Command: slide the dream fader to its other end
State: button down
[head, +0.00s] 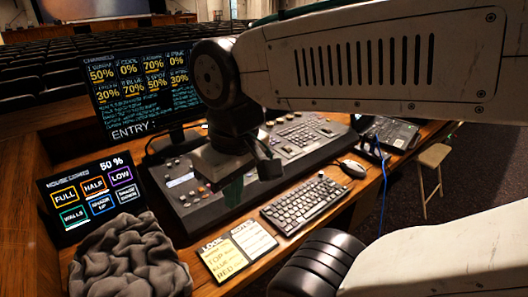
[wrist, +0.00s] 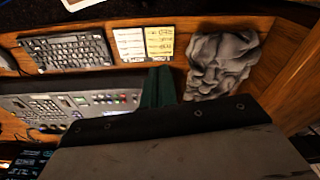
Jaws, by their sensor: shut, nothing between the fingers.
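The mixing desk (head: 285,150) lies across the table with rows of small controls and faders. It also shows in the wrist view (wrist: 60,92), at the left. The dream fader cannot be picked out; the labels on the desk are too small to read. My gripper (head: 233,192) is over the left part of the desk, pointing down, and hides some of its controls. In the wrist view its dark green fingers (wrist: 158,82) are together and empty, beside the desk's end with the coloured knobs. I cannot tell whether the fingertips touch the desk.
A monitor (head: 145,85) with channel percentages stands behind. A touch panel (head: 95,193), a crumpled grey cloth (head: 128,262) and note cards (head: 238,248) are at the left and front. A keyboard (head: 303,203) and mouse (head: 352,168) lie before the desk. A stool (head: 432,156) stands right.

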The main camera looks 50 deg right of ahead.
jog(key=c, duration=1.4)
grip_release()
jog(key=shift+d+f, duration=0.1)
jog(key=shift+d, duration=0.1)
jog(key=shift+o, duration=0.2)
jog(key=w+d+f+m, duration=0.4)
jog(key=w+d, duration=0.4)
jog(key=w, duration=0.2)
jog(key=w+d+f+m+g, duration=0.1)
jog(key=w+d+f+m, duration=0.3)
jog(key=w+d, duration=0.5)
jog(key=w+d+f+m+g, duration=0.1)
jog(key=w+d+f+m, duration=0.3)
jog(key=w+d+m, duration=0.4)
jog(key=shift+w+d+y, duration=0.2)
jog(key=shift+w+y, duration=0.1)
jog(key=shift+w, duration=1.8)
jog(key=w+m, duration=0.1)
jog(key=w+d+r, duration=0.1)
jog(key=w+m, duration=0.1)
jog(key=shift+w+d+r+m, duration=0.2)
jog(key=shift+d+r+m, duration=0.1)
jog(key=shift+d, duration=0.05)
jog(key=shift+w+d+f+m+t, duration=0.15)
jog(key=shift+m+t, duration=0.15)
jog(key=shift+m, duration=0.5)
notch_tip(320, 180, down, 7)
jog(key=shift+f, duration=0.15)
